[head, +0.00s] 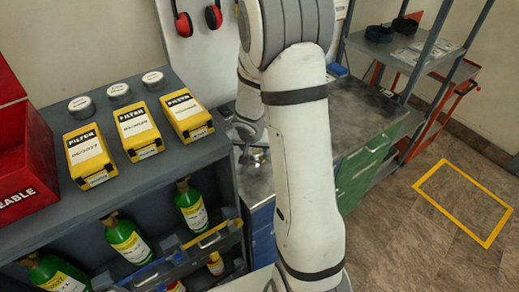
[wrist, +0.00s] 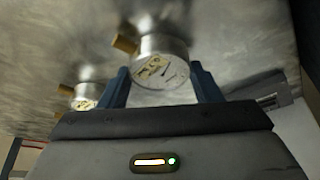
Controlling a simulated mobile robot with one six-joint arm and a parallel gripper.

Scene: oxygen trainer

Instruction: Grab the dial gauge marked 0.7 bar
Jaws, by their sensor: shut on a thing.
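My gripper (wrist: 160,78) is shut on a silver dial gauge (wrist: 162,66) with a pale face, a dark needle and a brass fitting, in the wrist view. One blue finger is on each side of it. Its face carries a marking on a yellowish patch, too blurred to read. A second similar gauge (wrist: 84,98) stands apart to the left, its marking also unreadable. In the head view my arm hides most of the gripper, and a small shiny metal part (head: 257,158) shows on the bench beside it.
A grey shelf (head: 65,203) at left carries yellow filter boxes (head: 136,128) and a red bin (head: 25,165). Green cylinders (head: 128,238) lie below. A grey-topped bench (head: 358,110) with green drawers stands behind my arm. The floor at right is clear.

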